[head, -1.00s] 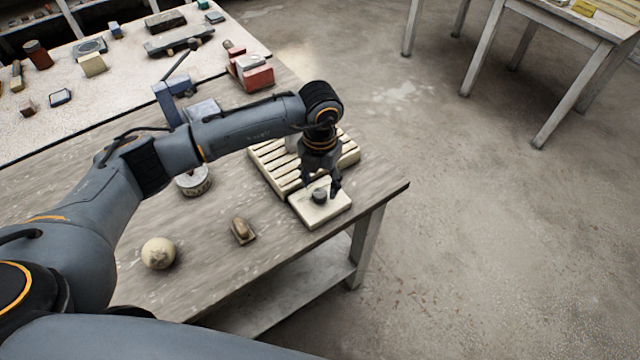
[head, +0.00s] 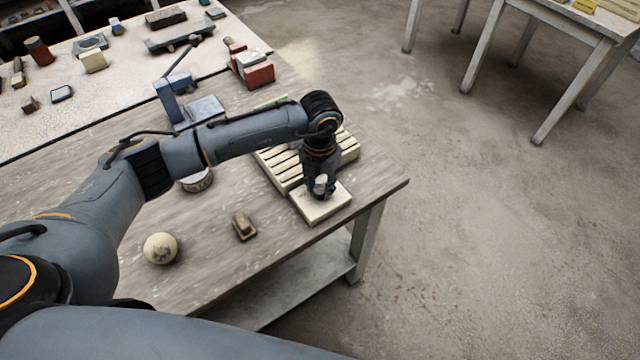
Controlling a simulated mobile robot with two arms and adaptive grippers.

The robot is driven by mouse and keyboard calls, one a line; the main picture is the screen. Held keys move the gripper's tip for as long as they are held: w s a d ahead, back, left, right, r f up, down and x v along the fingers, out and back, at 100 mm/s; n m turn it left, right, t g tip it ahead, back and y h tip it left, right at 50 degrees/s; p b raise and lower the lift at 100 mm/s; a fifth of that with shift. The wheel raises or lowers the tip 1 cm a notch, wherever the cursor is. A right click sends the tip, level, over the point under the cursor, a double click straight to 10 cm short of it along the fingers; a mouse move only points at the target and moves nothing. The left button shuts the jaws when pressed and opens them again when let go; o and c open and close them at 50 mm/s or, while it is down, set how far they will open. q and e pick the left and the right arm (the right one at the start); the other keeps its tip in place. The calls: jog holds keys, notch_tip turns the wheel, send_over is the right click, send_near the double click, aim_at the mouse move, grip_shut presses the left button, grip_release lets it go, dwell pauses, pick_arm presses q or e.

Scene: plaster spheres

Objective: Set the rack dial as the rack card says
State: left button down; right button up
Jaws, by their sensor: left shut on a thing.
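The rack (head: 284,181) is a cream slatted piece near the right corner of the wooden table. A pale square block (head: 313,210) adjoins its front end and bears the dark round dial, which showed on its top earlier. My left gripper (head: 322,194) points down over this block and is shut on the dial, which the fingers now mostly hide. The dial's setting cannot be read. I cannot make out a rack card. My right gripper is not in view.
A plaster sphere (head: 160,248), a small brown wooden piece (head: 244,227) and a round tin (head: 197,181) stand on the table (head: 215,255). The table's right edge is close to the rack.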

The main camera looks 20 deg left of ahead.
aim_at(320, 189)
pick_arm(q)
jog(key=shift+f+m+b, duration=0.2)
jog(key=shift+m+b, duration=0.5)
jog(key=shift+b, duration=0.3)
jog(key=m+b, duration=0.7)
jog(key=b, duration=0.1)
jog(key=shift+f, duration=0.1)
jog(key=shift+r+m+b, duration=0.25)
jog(key=shift+m+b, duration=1.45)
jog(key=shift+b, duration=0.1)
jog(key=c, duration=1)
grip_release()
notch_tip(320, 189, up, 12)
jog(key=shift+r, duration=0.1)
